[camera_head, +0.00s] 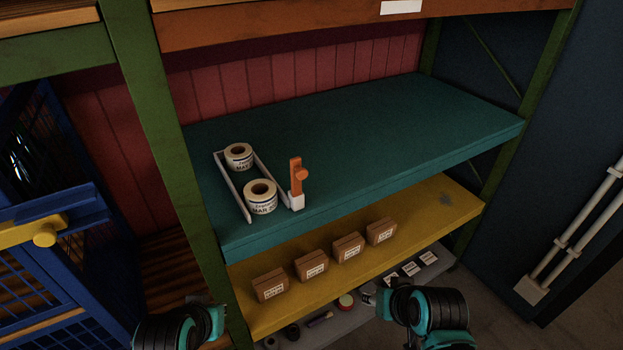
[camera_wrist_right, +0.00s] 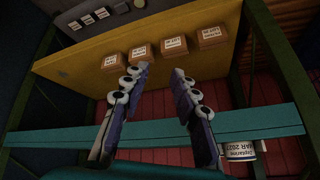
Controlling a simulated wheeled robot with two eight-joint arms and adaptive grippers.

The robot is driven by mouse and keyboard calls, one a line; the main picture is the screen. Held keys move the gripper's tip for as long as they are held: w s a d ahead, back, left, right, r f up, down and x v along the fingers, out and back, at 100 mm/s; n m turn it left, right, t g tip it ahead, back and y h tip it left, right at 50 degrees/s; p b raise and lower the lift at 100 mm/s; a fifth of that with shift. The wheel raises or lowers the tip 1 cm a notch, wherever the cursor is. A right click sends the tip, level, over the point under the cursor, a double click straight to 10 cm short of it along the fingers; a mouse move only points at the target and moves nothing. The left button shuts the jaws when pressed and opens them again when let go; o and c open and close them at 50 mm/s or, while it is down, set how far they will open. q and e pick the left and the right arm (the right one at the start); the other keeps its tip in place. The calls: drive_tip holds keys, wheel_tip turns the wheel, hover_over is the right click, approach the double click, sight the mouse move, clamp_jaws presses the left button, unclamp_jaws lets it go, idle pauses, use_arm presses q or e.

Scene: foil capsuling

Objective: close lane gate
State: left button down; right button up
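The lane is a pair of white rails (camera_head: 233,187) on the left part of the teal shelf. Two white label rolls stand in it, one behind (camera_head: 239,156) and one in front (camera_head: 260,197). The lane gate (camera_head: 296,177) is an orange upright arm with a round knob, on a white block at the front end of the right rail. My right gripper (camera_wrist_right: 160,73) is open and empty, below and in front of the teal shelf, apart from the gate. The front roll's label (camera_wrist_right: 240,150) shows in the right wrist view. My left arm's end (camera_head: 180,326) is low at left; its fingers are unclear.
The teal shelf (camera_head: 390,140) is bare right of the gate. The yellow shelf (camera_head: 425,222) below holds several brown boxes (camera_head: 347,247). A green upright (camera_head: 165,150) stands left of the lane. A blue cage (camera_head: 55,210) with a yellow latch is farther left.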

sight(299, 186)
drive_tip(key=w+a+r+y, duration=0.1)
drive_tip(key=w+a+m+y+p, duration=0.1)
drive_tip(key=w, duration=0.1)
drive_tip(key=w+a+r+m+y, duration=0.1)
drive_tip(key=shift+w+r, duration=0.2)
drive_tip(key=shift+r, duration=0.1)
clamp_jaws()
drive_tip(key=w+r+m+t+y+p, duration=0.1)
drive_tip(key=w+r+m+y+p, duration=0.25)
drive_tip(key=w+r+y, duration=0.55)
drive_tip(key=w+d+r+t+y, duration=0.2)
drive_tip(key=w+d+r+y, duration=0.1)
drive_tip(key=d+r+y, duration=0.15)
drive_tip(key=s+a+x, duration=0.1)
drive_tip(key=s+x, duration=0.1)
drive_tip(key=x, duration=1)
drive_tip(key=shift+a+h, duration=0.45)
drive_tip(key=shift+s+r, duration=0.1)
drive_tip(key=shift+s+a+r+g+p, duration=0.1)
drive_tip(key=shift+s+a+g+p, duration=0.1)
drive_tip(key=shift+a+g+p, duration=0.15)
